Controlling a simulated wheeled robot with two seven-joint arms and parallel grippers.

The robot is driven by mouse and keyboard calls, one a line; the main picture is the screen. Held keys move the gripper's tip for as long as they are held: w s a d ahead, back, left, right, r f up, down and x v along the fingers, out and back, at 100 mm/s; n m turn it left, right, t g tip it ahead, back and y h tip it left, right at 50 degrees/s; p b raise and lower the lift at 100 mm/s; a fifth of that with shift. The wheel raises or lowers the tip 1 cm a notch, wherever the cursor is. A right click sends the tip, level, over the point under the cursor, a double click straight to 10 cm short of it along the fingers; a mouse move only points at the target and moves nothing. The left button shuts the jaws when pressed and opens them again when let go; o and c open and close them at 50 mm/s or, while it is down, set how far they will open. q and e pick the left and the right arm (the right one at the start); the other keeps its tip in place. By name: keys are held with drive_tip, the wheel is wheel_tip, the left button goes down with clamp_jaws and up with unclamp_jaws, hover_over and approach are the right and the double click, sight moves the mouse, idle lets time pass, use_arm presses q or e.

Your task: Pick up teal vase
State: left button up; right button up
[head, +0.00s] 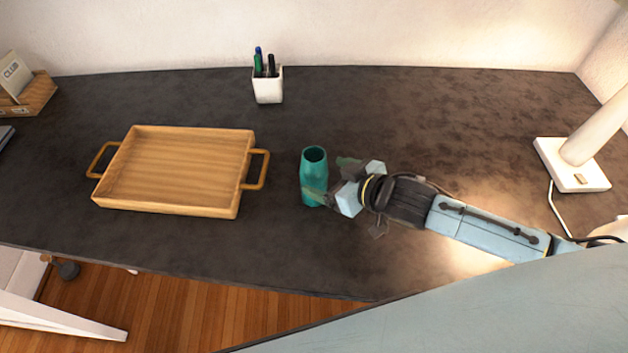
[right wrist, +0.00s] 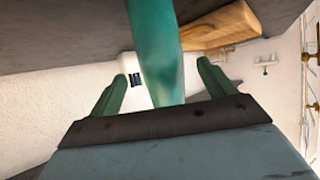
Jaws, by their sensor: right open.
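The teal vase (head: 314,172) stands upright on the dark desk, to the right of the wooden tray. My right gripper (head: 328,181) comes in from the right, low beside the vase, with its fingertips at the vase's right side. In the right wrist view the vase (right wrist: 157,50) shows between the two spread green fingers (right wrist: 163,88), with a gap on each side. The right gripper is open. Whether a finger touches the vase cannot be told. My left gripper is not in view.
The wooden tray (head: 245,180) with side handles is empty. A white pen cup (head: 268,90) stands at the back. A white lamp base (head: 572,166) with a cord is at the right. A wooden holder (head: 35,98) sits far left. The desk around the vase is clear.

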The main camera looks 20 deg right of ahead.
drive_tip(key=x, duration=0.5)
drive_tip(key=shift+a+f+b, duration=0.1)
drive_tip(key=shift+f+b, duration=0.05)
drive_tip(key=shift+b, duration=0.15)
drive_tip(key=c, duration=1.1)
drive_tip(key=shift+c, duration=0.4)
